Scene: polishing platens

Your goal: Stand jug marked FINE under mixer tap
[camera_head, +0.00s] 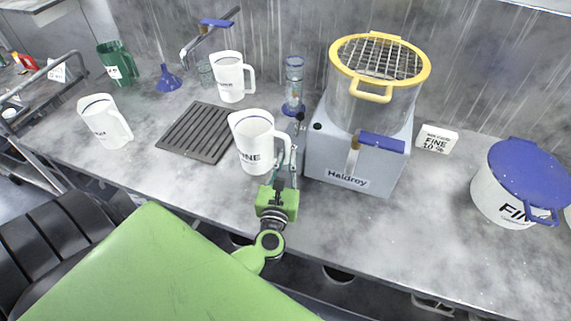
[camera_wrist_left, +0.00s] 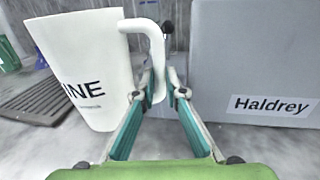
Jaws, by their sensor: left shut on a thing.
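The white jug marked FINE (camera_head: 254,135) is upright over the counter, just left of the grey Haldrey machine. It also shows in the left wrist view (camera_wrist_left: 85,60), its handle towards the machine. My left gripper (camera_head: 287,160) is shut on that handle; the fingers show on it in the left wrist view (camera_wrist_left: 157,90). I cannot tell whether the jug's base touches the counter. The Haldrey machine (camera_head: 335,150) has a blue-levered tap (camera_head: 382,143) on its front. Another metal tap with a blue lever (camera_head: 217,22) is at the back wall. My right gripper is not in view.
A dark slatted grate (camera_head: 200,133) lies left of the jug. Other white jugs stand at the back (camera_head: 229,82) and far left (camera_head: 103,124). A glass cylinder (camera_head: 293,82) stands behind. A blue-lidded pot (camera_head: 505,195) is at right. Counter before the machine is clear.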

